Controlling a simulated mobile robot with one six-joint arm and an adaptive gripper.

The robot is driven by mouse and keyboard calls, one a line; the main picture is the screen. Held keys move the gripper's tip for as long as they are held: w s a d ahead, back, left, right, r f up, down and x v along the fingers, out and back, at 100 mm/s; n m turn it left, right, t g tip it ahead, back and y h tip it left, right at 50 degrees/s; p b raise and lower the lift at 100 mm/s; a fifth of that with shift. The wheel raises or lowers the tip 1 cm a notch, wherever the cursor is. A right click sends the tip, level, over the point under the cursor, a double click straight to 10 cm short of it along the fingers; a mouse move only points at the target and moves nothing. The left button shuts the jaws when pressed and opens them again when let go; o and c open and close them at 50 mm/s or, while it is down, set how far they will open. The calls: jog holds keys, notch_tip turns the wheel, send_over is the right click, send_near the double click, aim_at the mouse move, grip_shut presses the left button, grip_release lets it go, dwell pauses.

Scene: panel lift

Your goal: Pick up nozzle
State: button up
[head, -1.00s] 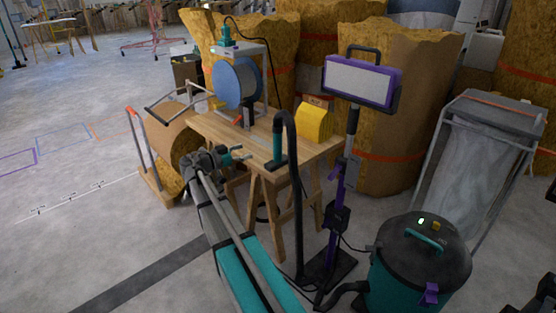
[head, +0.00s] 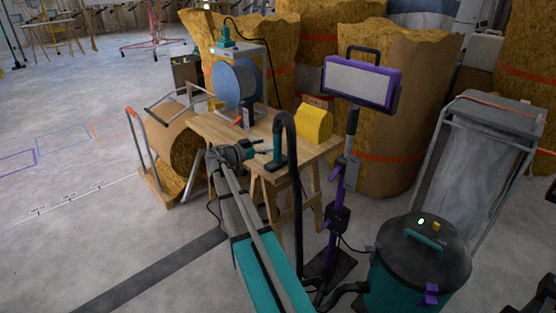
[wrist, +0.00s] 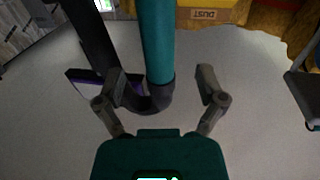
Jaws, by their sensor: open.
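The nozzle is a teal upright tube (head: 278,147) with a black hose bent over its top, standing at the table's front edge in the head view. In the wrist view the teal tube (wrist: 158,45) runs down the middle to a dark curved end. My gripper (head: 262,150) is open and just left of the nozzle in the head view. In the wrist view its two fingers (wrist: 160,85) lie on either side of the tube's lower end, with visible space both sides. I cannot tell whether the tube is between the fingertips or beyond them.
A wooden table (head: 215,128) carries a blue disc machine (head: 235,83) and a yellow box (head: 314,123). A lamp (head: 360,82) on a purple stand is right of the nozzle. A teal and black vacuum (head: 418,262) stands at front right. Floor at left is open.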

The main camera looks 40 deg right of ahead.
aim_at(277, 141)
jog(key=shift+s+d+r, duration=0.1)
jog(key=shift+s+d, duration=0.1)
jog(key=shift+d, duration=1.1)
jog(key=shift+s+d, duration=0.2)
jog(key=shift+d, duration=1.05)
grip_shut()
